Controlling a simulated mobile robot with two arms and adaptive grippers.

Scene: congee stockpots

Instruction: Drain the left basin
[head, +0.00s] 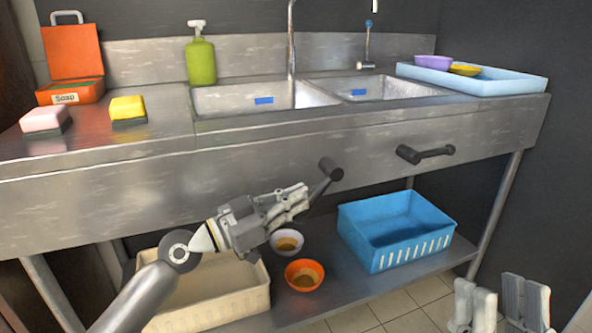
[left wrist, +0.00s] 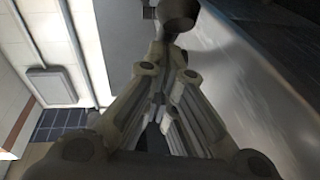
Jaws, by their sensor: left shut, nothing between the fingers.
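The left basin (head: 222,101) is a steel sink with a blue rectangle (head: 264,100) on its inner wall. Below it, a black lever handle (head: 322,182) sticks out of the counter front. My left gripper (head: 304,190) is shut and empty, its fingertips close beside the lever; I cannot tell whether they touch. In the left wrist view a dark round knob (left wrist: 178,12), probably the lever's end, shows just beyond the shut fingertips (left wrist: 172,45). My right gripper (head: 500,300) is at the bottom right, its fingers apart, far from the basin. The drain itself is hidden.
The right basin (head: 390,90) has its own black lever (head: 425,154). A soap bottle (head: 201,60), sponges (head: 127,109) and a blue tray (head: 470,82) stand on the counter. A blue basket (head: 395,230), a cream bin (head: 215,292) and bowls (head: 304,275) are on the lower shelf.

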